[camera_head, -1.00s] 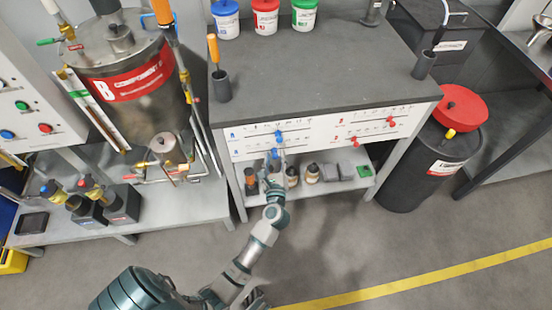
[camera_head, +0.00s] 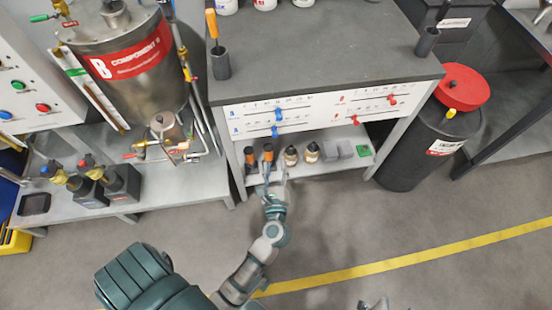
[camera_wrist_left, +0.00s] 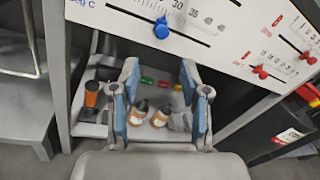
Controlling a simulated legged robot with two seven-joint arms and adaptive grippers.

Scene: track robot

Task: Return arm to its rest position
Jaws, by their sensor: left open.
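My left arm rises from the bottom of the head view, and its gripper (camera_head: 275,172) is in front of the workbench's lower shelf, below the slider panel (camera_head: 310,112). In the left wrist view the gripper (camera_wrist_left: 160,95) shows two blue-padded fingers spread apart with nothing held between them. Small bottles (camera_wrist_left: 150,113) show beyond the gap. At the bottom edge of the head view, small grey tips (camera_head: 375,304) show, probably my right gripper; too little is visible to tell its state.
The workbench (camera_head: 320,60) has blue and red sliders on its front. Its shelf holds bottles (camera_head: 291,155) and a green item (camera_head: 364,150). A metal tank (camera_head: 125,60) stands left, a black barrel with a red lid (camera_head: 461,87) right. Floor in front is clear.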

